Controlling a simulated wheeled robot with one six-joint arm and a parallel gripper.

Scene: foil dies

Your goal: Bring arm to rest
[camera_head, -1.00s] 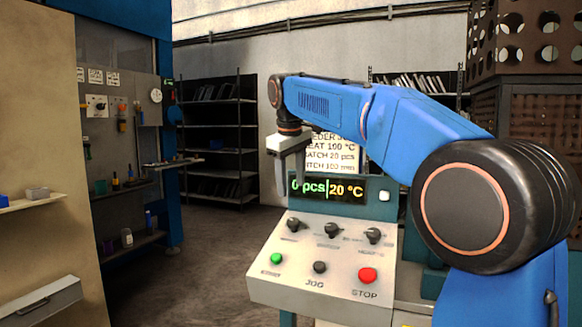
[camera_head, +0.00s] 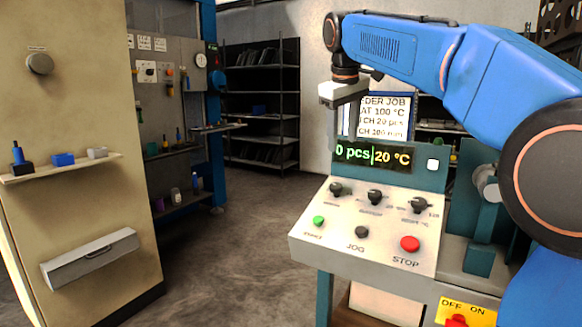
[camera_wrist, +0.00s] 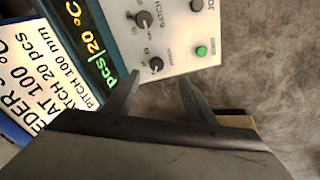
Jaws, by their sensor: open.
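My arm reaches in from the right in the head view, with its blue links bent over the control panel (camera_head: 342,258). My gripper (camera_head: 345,122) hangs at the arm's end, in front of the job sheet (camera_head: 381,117) and above the panel's display (camera_head: 373,155). In the wrist view my gripper (camera_wrist: 160,92) shows two dark fingers spread apart with nothing between them. The panel's knobs and green button (camera_wrist: 201,51) lie beyond the fingers there, and the grey floor (camera_wrist: 262,65) shows to the right.
A beige cabinet (camera_head: 75,190) with a small shelf and a drawer stands at the left. A blue-framed tool board (camera_head: 160,75) and dark shelving (camera_head: 262,100) stand behind. Open floor (camera_head: 245,225) lies between the cabinet and the panel. A yellow OFF/ON switch plate (camera_head: 465,312) is low right.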

